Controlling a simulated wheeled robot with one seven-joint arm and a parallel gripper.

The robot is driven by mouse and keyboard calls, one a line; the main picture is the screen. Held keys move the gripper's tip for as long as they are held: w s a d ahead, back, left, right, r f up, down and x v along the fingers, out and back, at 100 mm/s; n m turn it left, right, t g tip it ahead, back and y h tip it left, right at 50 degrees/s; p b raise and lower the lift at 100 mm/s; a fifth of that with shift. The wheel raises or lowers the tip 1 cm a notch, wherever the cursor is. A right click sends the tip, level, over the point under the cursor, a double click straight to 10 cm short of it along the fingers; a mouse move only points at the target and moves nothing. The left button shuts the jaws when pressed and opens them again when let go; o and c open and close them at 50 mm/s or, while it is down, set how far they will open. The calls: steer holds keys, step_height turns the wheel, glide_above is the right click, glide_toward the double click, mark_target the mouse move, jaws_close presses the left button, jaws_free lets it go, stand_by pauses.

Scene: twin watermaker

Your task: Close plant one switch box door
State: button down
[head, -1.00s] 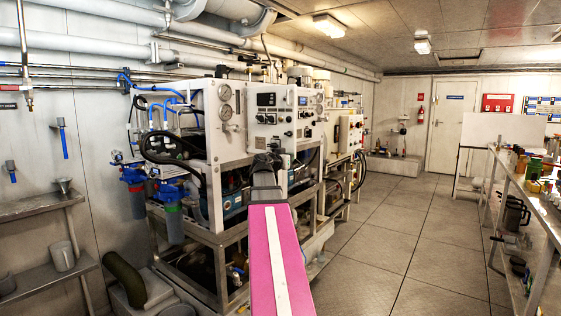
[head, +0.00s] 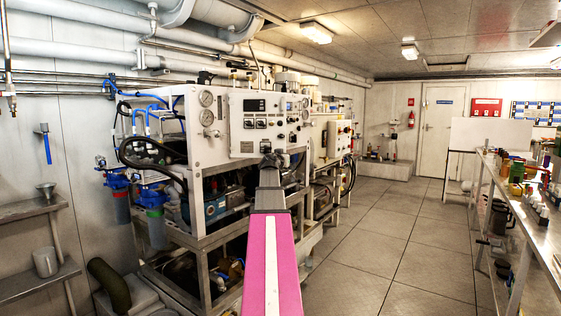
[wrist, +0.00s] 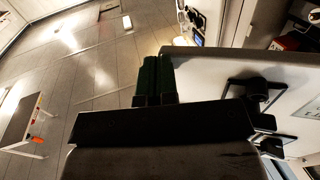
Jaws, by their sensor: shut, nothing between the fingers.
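The nearest plant's white switch box (head: 240,140) shows in the head view, with a dark display, small switches and knobs on its front. My gripper (head: 272,160) is in front of its lower edge, at the end of my pink arm, and partly hides it. In the wrist view my gripper's dark fingers (wrist: 154,80) are together and empty. A white panel (wrist: 225,70) with a dark edge and black knobs lies close to their right. I take it for the box's door. I cannot tell how far open it is or whether the fingers touch it.
The metal frame (head: 205,255) carrying pumps and hoses stands below the box. A second white control box (head: 335,142) is beyond it. The tiled floor (head: 385,240) to the right is clear up to a cluttered bench (head: 520,205). Shelves (head: 35,208) stand at left.

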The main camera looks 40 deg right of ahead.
steer(key=w+d+n+t+y, duration=0.1)
steer(key=w+d, duration=0.3)
steer(key=w, duration=0.6)
steer(key=w+d+n+t+y, duration=0.2)
steer(key=w+d, duration=0.1)
steer(key=w, duration=0.7)
steer(key=shift+w+d+t, duration=0.2)
steer(key=shift+d+t, duration=0.1)
steer(key=shift+d, duration=0.1)
stand_by(0.4)
steer(key=shift+s, duration=0.1)
stand_by(0.3)
